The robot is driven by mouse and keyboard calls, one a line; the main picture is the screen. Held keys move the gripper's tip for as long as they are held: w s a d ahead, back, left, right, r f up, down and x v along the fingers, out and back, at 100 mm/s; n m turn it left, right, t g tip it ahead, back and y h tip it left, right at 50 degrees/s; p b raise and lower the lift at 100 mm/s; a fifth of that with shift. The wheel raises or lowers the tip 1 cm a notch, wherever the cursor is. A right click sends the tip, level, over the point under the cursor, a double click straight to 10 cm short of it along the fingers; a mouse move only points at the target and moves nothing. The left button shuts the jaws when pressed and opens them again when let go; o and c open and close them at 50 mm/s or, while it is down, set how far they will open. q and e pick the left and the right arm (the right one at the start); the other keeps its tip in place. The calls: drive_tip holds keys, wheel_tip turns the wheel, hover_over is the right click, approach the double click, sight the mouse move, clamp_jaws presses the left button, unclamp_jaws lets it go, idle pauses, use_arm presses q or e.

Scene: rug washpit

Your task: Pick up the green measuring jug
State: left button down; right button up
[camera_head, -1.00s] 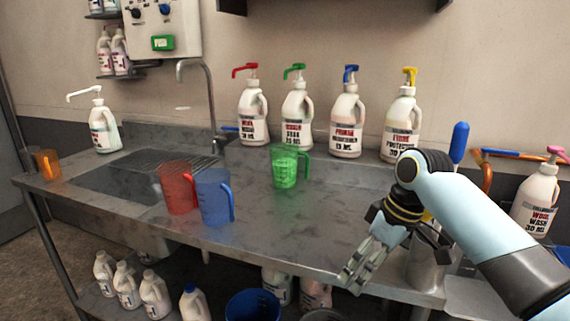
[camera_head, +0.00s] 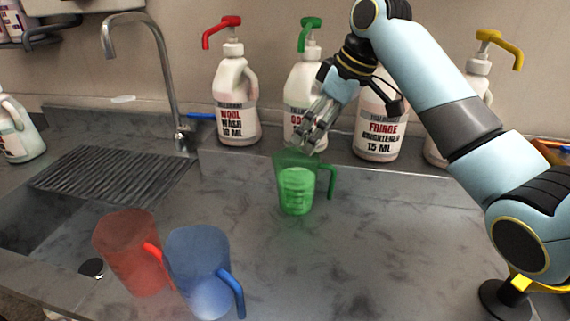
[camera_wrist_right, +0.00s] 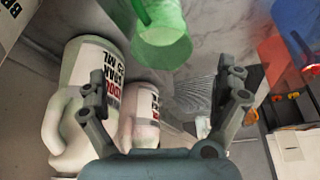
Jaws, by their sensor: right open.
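The green measuring jug (camera_head: 296,190) stands upright on the metal counter, its handle to the right. My right gripper (camera_head: 314,138) is just above and behind the jug's rim in the head view, fingers pointing down and left. In the right wrist view the jug (camera_wrist_right: 162,38) is at the top centre, beyond the open fingers of my right gripper (camera_wrist_right: 168,92). Nothing is between those fingers. Whether a finger touches the rim, I cannot tell. My left gripper is not in view.
A red jug (camera_head: 130,252) and a blue jug (camera_head: 198,268) stand at the front left. Pump bottles line the back, including a red-topped one (camera_head: 236,100) and a green-topped one (camera_head: 303,85). A sink (camera_head: 60,215) and tap (camera_head: 165,75) are left. The counter right of the green jug is clear.

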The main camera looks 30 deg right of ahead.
sight(301, 165)
drive_tip(key=p+x, duration=0.1)
drive_tip(key=x, duration=0.8)
drive_tip(key=shift+s+a+f, duration=0.1)
drive_tip(key=shift+f, duration=0.1)
drive_tip(key=shift+w+a+f, duration=0.15)
drive_tip(key=shift+w+f, duration=0.05)
drive_tip(key=shift+f, duration=0.3)
drive_tip(key=c, duration=1.3)
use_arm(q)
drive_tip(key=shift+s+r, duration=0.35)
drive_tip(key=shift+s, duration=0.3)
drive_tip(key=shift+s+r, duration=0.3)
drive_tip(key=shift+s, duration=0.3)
use_arm(e)
drive_tip(key=shift+c, duration=0.8)
drive_tip(key=shift+r, duration=0.1)
